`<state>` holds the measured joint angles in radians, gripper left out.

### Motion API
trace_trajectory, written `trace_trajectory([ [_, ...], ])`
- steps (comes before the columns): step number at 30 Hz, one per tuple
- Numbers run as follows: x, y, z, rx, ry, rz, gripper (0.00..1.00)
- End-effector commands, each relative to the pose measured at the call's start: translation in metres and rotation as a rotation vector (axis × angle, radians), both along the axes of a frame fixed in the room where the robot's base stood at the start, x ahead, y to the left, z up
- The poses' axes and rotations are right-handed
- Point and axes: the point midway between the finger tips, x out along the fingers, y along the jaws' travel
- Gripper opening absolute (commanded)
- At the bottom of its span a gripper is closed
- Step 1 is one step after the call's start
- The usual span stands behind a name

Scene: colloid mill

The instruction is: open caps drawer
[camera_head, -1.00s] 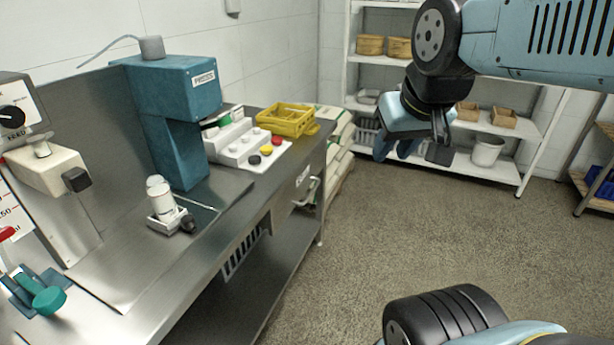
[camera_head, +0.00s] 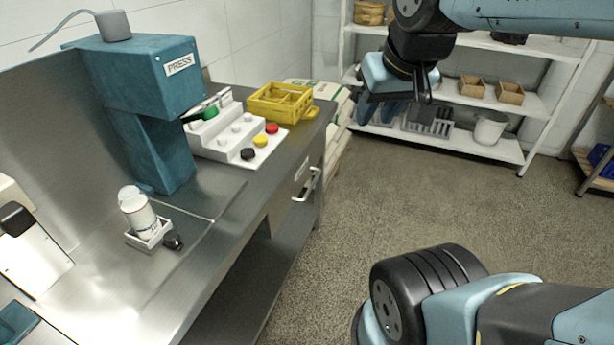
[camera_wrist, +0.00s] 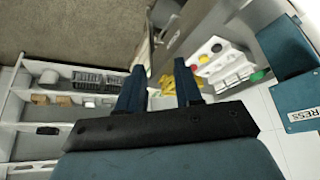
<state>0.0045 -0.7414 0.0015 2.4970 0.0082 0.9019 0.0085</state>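The caps drawer is set in the front of the steel bench, with a small label and a bar handle (camera_head: 307,184). Its front looks flush with the bench. My gripper (camera_head: 405,104) is up in the air to the right of the handle and well apart from it, in front of the shelf. In the wrist view my gripper (camera_wrist: 160,72) shows two blue fingers spread apart with nothing between them. The white cap rack (camera_head: 232,140) with red, yellow and black caps stands on the bench above the drawer.
A yellow crate (camera_head: 282,102) sits at the bench's far end. The teal press (camera_head: 150,100) and a white bottle in a holder (camera_head: 140,216) stand on the bench. A white shelf (camera_head: 470,145) stands at the back. The floor (camera_head: 440,205) beside the bench is clear.

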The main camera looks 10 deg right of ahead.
Motion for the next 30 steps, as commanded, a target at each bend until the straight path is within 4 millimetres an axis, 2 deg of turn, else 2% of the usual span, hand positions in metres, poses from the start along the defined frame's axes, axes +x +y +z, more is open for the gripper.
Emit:
trace_trajectory([
  [5, 0.017, 0.008, -0.012, 0.079, 0.074, -0.100, 0.35],
  [11, 0.050, 0.016, -0.036, 0.236, 0.213, -0.304, 0.35],
  [19, 0.094, 0.019, -0.075, 0.449, 0.408, -0.615, 0.35],
  [30, 0.152, 0.012, -0.137, 0.728, 0.684, -1.075, 0.35],
])
